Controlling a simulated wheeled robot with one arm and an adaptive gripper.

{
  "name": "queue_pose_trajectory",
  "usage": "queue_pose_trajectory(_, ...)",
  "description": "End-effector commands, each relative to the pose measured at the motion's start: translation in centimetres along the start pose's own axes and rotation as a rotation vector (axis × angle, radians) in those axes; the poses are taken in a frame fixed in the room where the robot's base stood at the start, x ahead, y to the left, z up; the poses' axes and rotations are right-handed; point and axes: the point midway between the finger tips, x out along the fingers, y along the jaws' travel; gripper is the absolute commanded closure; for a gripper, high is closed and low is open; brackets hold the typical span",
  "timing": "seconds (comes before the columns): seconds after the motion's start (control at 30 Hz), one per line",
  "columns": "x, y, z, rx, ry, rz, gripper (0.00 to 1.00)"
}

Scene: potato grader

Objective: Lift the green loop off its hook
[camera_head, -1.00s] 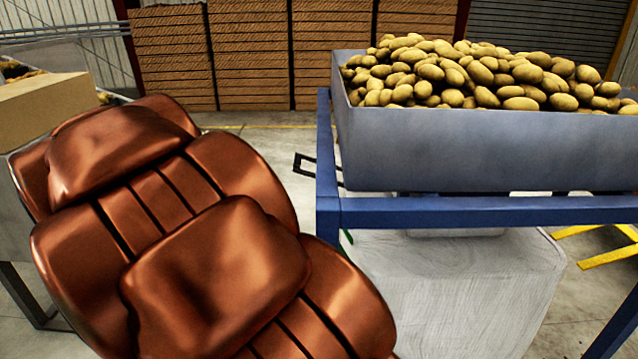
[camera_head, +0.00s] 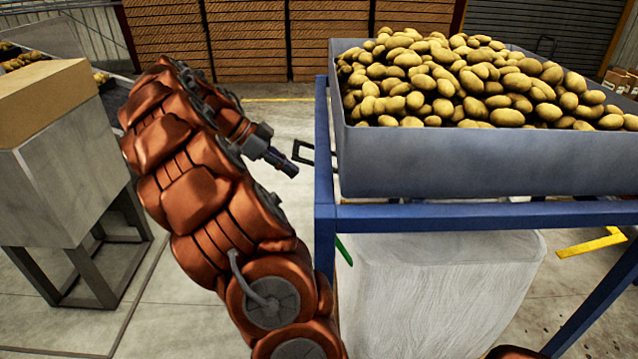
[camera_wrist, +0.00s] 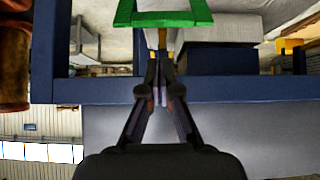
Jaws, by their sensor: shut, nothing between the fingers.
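The green loop (camera_wrist: 172,19) shows at the top of the wrist view as a flat-sided band, cut off by the frame edge. In the head view only a green sliver (camera_head: 343,250) of it shows beside the blue frame's front leg. My gripper (camera_wrist: 160,88) is shut and empty, its tips together below the loop in the wrist view and apart from it. In the head view my gripper (camera_head: 287,167) points right toward the blue frame. I cannot clearly make out the hook.
A blue frame (camera_head: 420,214) carries a grey bin (camera_head: 450,168) heaped with potatoes (camera_head: 470,85). A black bracket (camera_head: 301,152) sticks out left of it, close to my gripper. A pale sack-like block (camera_head: 430,290) stands below. A grey stand with a cardboard-coloured box (camera_head: 45,100) is at left.

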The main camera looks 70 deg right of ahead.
Motion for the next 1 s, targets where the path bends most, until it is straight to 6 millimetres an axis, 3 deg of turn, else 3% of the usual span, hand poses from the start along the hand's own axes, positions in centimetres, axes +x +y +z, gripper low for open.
queue_pose_trajectory(0.27, 1.4, -0.2, -0.3, 0.024, 0.006, 0.007, 1.0)
queue_pose_trajectory(1.0, 9.6, -0.3, -0.3, 0.023, 0.004, 0.003, 1.0)
